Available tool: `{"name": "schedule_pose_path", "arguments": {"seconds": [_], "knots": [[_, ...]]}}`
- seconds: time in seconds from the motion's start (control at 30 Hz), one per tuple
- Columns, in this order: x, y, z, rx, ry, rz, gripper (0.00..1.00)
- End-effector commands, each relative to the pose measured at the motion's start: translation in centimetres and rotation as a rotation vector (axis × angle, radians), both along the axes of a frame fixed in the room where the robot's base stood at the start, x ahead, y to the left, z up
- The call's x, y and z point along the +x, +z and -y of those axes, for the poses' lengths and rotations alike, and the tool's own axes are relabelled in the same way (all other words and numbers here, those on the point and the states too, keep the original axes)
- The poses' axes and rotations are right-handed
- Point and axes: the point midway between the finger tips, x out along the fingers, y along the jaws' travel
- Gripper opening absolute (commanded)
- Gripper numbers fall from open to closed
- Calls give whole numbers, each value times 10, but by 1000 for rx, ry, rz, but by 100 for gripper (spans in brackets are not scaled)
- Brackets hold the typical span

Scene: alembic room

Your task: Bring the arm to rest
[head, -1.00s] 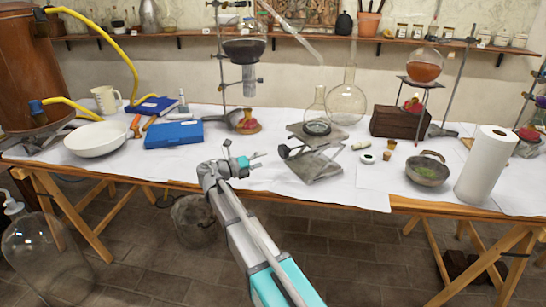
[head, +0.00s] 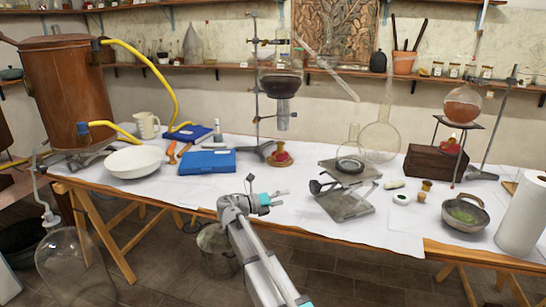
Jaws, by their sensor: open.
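The lower part of my arm runs out of the bottom of the picture.
A long table with a white cloth (head: 300,222) carries a white bowl (head: 134,162), a burner (head: 281,156), flasks and a stone mortar (head: 466,212). A copper still (head: 66,90) is at left. A large glass bottle (head: 75,268) and a bucket (head: 217,250) stand low in front.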

Motion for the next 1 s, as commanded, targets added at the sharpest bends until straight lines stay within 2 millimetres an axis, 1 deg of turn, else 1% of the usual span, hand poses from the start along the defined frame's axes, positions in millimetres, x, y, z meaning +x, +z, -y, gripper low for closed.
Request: {"name": "schedule_pose_path", "arguments": {"seconds": [0.17,0.27,0.4,0.57,0.8,1.0], "knots": [[-7,-5,21,101,-19,112,100],[-12,-10,38,187,-44,212,100],[-20,-19,63,323,-95,373,100],[-32,-31,89,475,-173,568,100],[-57,-56,121,696,-346,859,100],[-85,-82,139,864,-550,1094,100]]}}
